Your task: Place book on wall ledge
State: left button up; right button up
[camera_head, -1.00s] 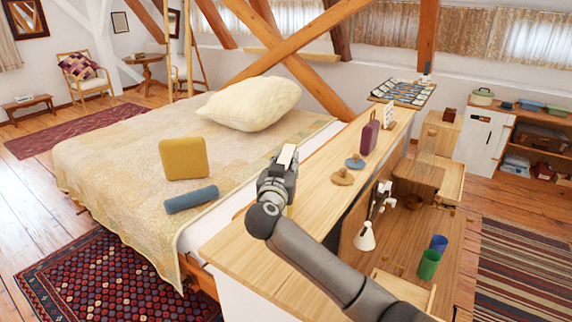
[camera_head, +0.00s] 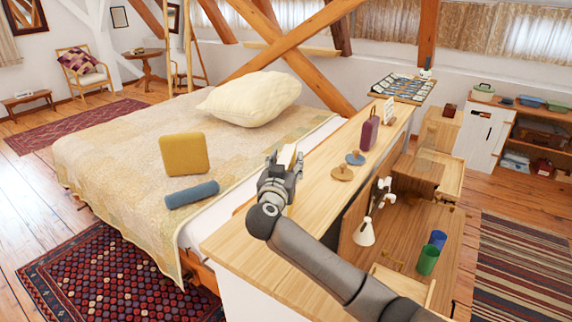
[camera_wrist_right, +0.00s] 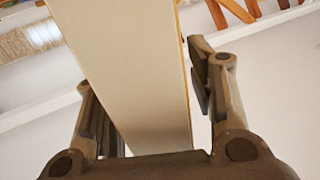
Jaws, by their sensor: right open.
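My right gripper (camera_head: 284,162) is above the near part of the wooden cabinet top, beside the bed. A pale, flat slab (camera_head: 287,154), which looks like the book, stands upright between its fingers. In the right wrist view the slab (camera_wrist_right: 130,75) rises between the two spread fingers. What the slab's lower end rests on is hidden. A wooden wall ledge (camera_head: 318,52) runs along the back wall behind the crossed timber braces. My left gripper is out of view.
The cabinet top (camera_head: 250,240) also holds a round wooden knobbed piece (camera_head: 342,174), a blue one (camera_head: 355,159) and a purple case (camera_head: 370,132). The bed (camera_head: 110,150) carries a yellow cushion (camera_head: 184,154), blue roll (camera_head: 192,194) and pillow (camera_head: 250,99). Timber braces (camera_head: 290,55) cross before the ledge.

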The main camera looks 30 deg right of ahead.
jog(key=p+v, duration=0.8)
jog(key=v, duration=0.4)
